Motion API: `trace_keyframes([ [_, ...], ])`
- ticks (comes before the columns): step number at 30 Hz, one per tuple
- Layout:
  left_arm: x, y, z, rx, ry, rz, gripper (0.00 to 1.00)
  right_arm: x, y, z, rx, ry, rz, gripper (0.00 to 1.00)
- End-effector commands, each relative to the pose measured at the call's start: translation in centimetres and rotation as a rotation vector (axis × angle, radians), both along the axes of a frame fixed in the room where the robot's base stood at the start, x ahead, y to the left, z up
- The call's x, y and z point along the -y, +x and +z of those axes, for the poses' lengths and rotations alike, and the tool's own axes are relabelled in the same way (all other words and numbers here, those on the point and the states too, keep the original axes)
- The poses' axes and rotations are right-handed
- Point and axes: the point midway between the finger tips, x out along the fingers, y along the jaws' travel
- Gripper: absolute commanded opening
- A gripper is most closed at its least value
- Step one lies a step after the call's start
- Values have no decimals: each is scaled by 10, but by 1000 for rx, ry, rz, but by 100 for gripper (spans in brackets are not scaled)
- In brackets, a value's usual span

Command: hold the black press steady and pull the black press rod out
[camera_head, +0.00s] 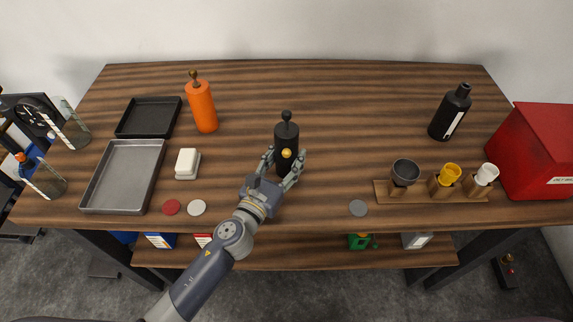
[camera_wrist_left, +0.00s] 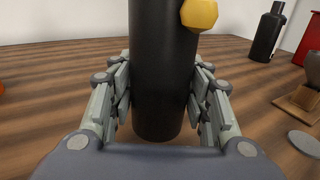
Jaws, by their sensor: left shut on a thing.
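The black press (camera_head: 288,140) stands upright near the middle of the table's front half. Its rod, with a round black knob (camera_head: 286,115), sticks up from the top. A yellow knob sits on its front side. My left gripper (camera_head: 284,163) has its fingers on both sides of the press body and is shut on it. In the left wrist view the black cylinder (camera_wrist_left: 160,80) stands between the two fingers, with the yellow knob (camera_wrist_left: 199,14) at upper right; its top is out of that view. My right gripper is not in view.
An orange press (camera_head: 202,106) stands to the left, near trays (camera_head: 124,178) and a white block (camera_head: 187,163). A black bottle (camera_head: 451,112), a wooden holder with cups (camera_head: 430,197) and a red box (camera_head: 537,150) are to the right. The table behind the black press is clear.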

Motion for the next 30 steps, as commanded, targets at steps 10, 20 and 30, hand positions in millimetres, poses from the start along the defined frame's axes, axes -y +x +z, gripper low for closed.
trace_keyframes([
  [10, 1, 33, -6, 5, -1, 0, 0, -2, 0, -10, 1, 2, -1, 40],
  [20, 1, 48, -8, 4, -2, -1, 0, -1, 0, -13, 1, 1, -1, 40],
  [30, 1, 47, -10, 4, -2, -1, 0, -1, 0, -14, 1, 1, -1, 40],
])
